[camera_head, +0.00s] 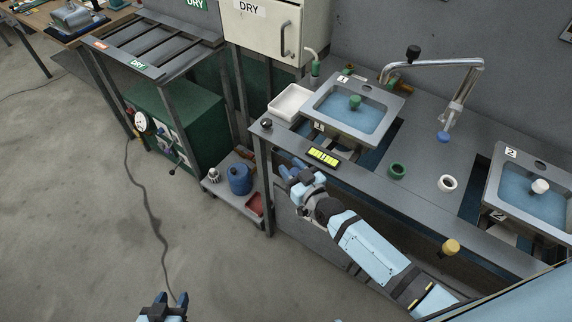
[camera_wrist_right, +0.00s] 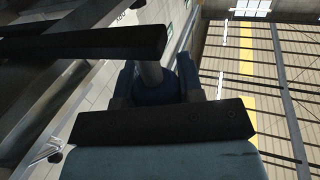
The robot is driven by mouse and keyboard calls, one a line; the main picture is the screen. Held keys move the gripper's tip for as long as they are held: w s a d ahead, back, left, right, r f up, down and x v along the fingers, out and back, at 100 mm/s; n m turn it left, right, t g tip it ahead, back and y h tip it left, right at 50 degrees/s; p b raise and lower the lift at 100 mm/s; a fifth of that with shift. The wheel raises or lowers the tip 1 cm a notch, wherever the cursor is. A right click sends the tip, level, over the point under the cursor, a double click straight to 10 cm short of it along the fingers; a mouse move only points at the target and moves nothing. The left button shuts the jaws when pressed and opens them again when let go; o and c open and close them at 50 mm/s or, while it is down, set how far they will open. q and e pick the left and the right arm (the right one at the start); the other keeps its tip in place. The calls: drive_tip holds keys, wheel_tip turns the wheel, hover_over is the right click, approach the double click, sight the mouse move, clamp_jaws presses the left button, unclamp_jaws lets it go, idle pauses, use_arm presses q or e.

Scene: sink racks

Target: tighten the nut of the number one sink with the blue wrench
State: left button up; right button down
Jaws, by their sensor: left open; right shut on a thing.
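The number one sink (camera_head: 389,131), a grey basin with blue water and a green plug (camera_head: 355,102), sits in the bench top, marked "1". Its nut is not visible; the basin's underside is hidden. My right gripper (camera_head: 296,175) is low in front of the bench's front edge, below and left of this sink. In the right wrist view it is shut on a dark blue thing with a grey shaft (camera_wrist_right: 152,72), apparently the blue wrench, mostly hidden by the fingers. My left gripper (camera_head: 165,305) is open and empty over the floor at the bottom edge.
A second sink (camera_head: 490,200) is at the right. A curved tap (camera_head: 450,65) stands behind. A low shelf holds a blue container (camera_head: 240,179) and red tray (camera_head: 255,204). Floor at left is mostly clear.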

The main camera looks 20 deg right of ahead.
drive_tip(key=shift+s+d+n+g+y+b, duration=0.15)
drive_tip(key=shift+s+d+n+y, duration=0.15)
drive_tip(key=shift+s, duration=0.25)
drive_tip(key=shift+s+d+n+g+y+b, duration=0.2)
drive_tip(key=shift+s+d+y, duration=0.2)
drive_tip(key=shift+s, duration=0.15)
drive_tip(key=c, duration=0.7)
unclamp_jaws()
drive_tip(key=shift+c, duration=0.2)
drive_tip(key=b+v, duration=0.1)
drive_tip(key=v, duration=1.3)
drive_tip(key=shift+w, duration=0.1)
